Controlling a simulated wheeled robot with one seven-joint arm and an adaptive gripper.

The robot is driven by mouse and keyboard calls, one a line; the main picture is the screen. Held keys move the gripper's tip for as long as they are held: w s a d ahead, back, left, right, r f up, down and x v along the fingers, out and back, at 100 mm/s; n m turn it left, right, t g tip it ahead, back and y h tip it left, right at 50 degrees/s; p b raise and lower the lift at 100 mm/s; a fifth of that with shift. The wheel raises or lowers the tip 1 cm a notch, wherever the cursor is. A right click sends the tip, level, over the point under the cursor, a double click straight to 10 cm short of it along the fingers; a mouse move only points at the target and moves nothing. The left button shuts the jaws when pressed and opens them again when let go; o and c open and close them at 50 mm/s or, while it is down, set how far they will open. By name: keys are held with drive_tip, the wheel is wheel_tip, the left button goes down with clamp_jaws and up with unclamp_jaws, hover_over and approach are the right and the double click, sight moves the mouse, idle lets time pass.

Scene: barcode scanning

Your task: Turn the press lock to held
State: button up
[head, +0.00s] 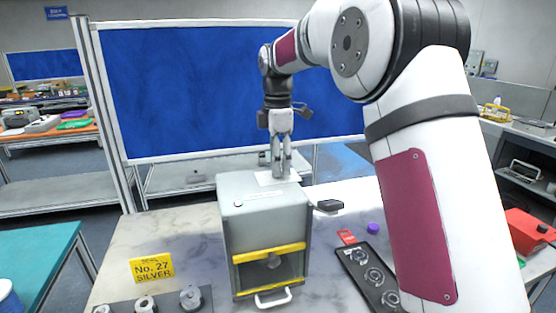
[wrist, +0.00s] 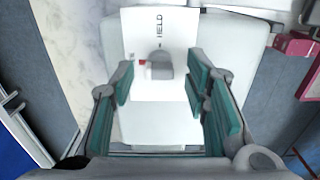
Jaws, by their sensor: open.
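The press (head: 240,220) is a grey box with yellow bars across its open front, standing on the marble table. On its top lies a white plate (wrist: 175,25) marked HELD. On the plate sits the press lock, a small grey knob (wrist: 160,65), with a red mark at its left in the wrist view. The HELD lettering is above the knob in that view. My gripper (head: 281,176) points straight down over the press top. In the wrist view its open fingers (wrist: 160,88) stand on either side of the knob, apart from it. The fingers hide the knob in the head view.
A black tray (head: 368,275) with round parts lies right of the press, with a purple cap (head: 373,228) near it. A yellow sign (head: 152,268) reading No. 27 SILVER stands at the left. A blue panel (head: 220,85) rises behind the table.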

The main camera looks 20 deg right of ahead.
drive_tip(key=shift+f, duration=0.1)
clamp_jaws()
drive_tip(key=shift+m, duration=0.3)
drive_tip(key=m+b, duration=0.1)
drive_tip(key=m, duration=0.2)
drive_tip(key=shift+m, duration=0.4)
drive_tip(key=m, duration=0.4)
drive_tip(key=shift+m, duration=0.3)
drive_tip(key=m, duration=0.4)
drive_tip(key=shift+b, duration=0.4)
drive_tip(key=m, duration=0.4)
drive_tip(key=shift+m, duration=0.6)
